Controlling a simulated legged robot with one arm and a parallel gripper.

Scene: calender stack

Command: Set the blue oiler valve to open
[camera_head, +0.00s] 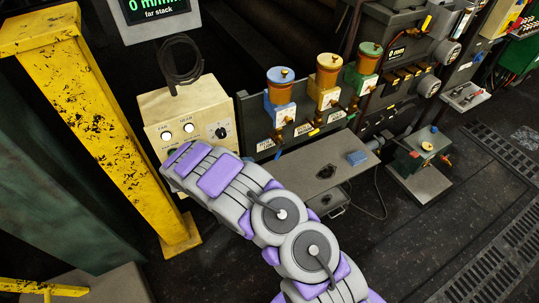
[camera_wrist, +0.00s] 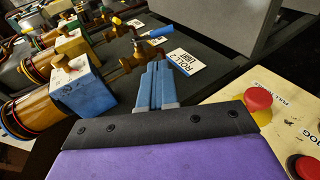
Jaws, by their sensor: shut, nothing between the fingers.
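The blue oiler (camera_head: 280,98) stands at the left of a row of three on a dark rail in the head view, with an amber cup on a blue block. In the wrist view its blue block (camera_wrist: 78,90) lies left of my gripper. A brass valve (camera_wrist: 138,55) with a blue lever handle (camera_wrist: 158,33) sits just beyond my fingertips; the handle also shows below the oiler in the head view (camera_head: 278,153). My gripper (camera_wrist: 157,68) is shut and empty, its tips close to the brass valve; I cannot tell if they touch. The head view hides the fingers.
Yellow (camera_head: 328,82) and green (camera_head: 364,69) oilers stand to the right. A label plate (camera_wrist: 180,64) is beside my fingertips. A cream control box (camera_head: 187,115) with a red button (camera_wrist: 258,99) is close by. A yellow post (camera_head: 75,100) stands left.

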